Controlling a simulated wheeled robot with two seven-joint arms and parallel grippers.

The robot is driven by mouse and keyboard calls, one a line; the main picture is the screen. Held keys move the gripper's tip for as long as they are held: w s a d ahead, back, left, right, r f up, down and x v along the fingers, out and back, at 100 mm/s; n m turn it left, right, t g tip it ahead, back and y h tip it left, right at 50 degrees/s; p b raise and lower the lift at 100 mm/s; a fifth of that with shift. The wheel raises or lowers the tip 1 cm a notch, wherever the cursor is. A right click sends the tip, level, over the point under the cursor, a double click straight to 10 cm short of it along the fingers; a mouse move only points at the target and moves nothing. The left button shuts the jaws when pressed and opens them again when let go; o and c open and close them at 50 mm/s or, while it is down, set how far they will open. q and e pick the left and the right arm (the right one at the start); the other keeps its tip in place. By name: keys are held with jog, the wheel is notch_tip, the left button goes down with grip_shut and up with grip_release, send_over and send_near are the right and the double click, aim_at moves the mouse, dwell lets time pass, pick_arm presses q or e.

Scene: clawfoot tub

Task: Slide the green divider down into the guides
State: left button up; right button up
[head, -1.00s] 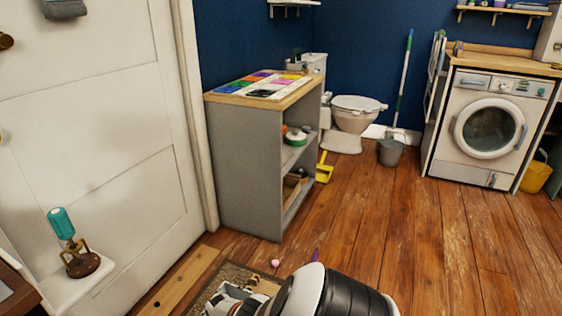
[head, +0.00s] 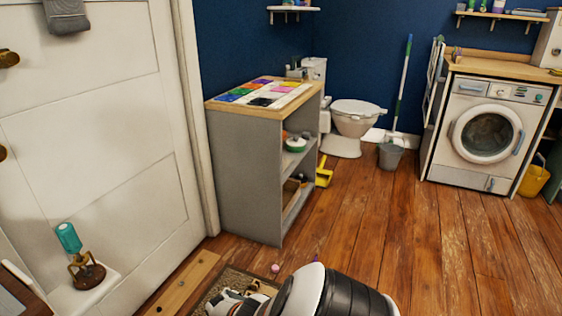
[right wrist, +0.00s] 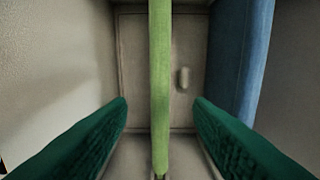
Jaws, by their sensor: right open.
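The green divider (right wrist: 160,80) shows in the right wrist view as a narrow light green upright strip, seen edge-on in the middle. My right gripper (right wrist: 160,104) is open, with one dark green finger on each side of the strip. A gap shows between each finger and the divider, so it is not gripped. The guides cannot be made out clearly; the strip's lower end is near the bottom edge of the view. I cannot pick out the divider in the head view. My left gripper is in neither view.
A blue upright piece (right wrist: 238,60) stands right of the divider, before a pale panel with a small knob (right wrist: 183,78). In the head view a grey shelf unit (head: 245,175) stands beside the white door (head: 95,130). The wooden floor (head: 400,240) is clear toward the washing machine (head: 487,130).

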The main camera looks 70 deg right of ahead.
jog(key=shift+r+p, duration=0.65)
jog(key=shift+r, duration=0.15)
notch_tip(320, 180, up, 12)
jog(key=p, duration=1)
jog(key=shift+p, duration=0.3)
